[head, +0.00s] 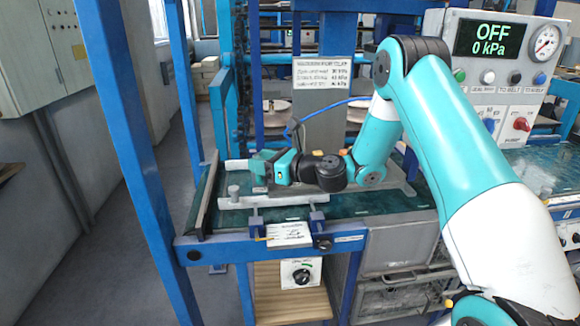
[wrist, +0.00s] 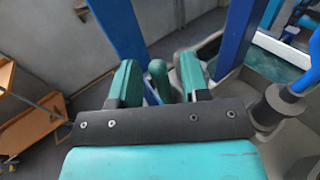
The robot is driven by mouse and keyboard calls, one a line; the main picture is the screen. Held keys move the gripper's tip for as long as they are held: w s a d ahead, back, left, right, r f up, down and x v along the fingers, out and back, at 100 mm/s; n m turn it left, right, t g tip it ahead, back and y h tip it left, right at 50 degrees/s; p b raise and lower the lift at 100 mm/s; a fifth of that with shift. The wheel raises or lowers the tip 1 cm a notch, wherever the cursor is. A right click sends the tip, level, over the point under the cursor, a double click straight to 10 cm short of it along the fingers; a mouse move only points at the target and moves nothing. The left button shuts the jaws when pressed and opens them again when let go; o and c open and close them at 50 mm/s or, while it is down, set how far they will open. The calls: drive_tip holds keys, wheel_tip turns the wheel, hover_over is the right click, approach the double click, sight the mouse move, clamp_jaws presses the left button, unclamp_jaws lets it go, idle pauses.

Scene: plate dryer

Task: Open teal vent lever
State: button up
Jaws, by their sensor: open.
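The teal vent lever (wrist: 157,72) shows in the wrist view as a rounded green-teal grip. It stands between the two teal fingers of my gripper (wrist: 161,82), with a visible gap to the right finger and a narrower one to the left. My gripper is open around it and not clamped on it. The lower part of the lever is hidden behind the dark gripper plate. In the head view my gripper (head: 257,166) reaches left over the bench end. There I cannot clearly separate the lever from the teal fingers.
A control panel (head: 495,70) at the right reads OFF, 0 kPa. Blue posts (head: 121,130) frame the bench at the left. A placard (head: 323,72) hangs behind my arm. A dial box (head: 301,272) sits below the bench. The floor at the left is clear.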

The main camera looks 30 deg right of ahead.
drive_tip(key=b+v, duration=1)
drive_tip(key=v, duration=0.6)
drive_tip(key=shift+s, duration=0.15)
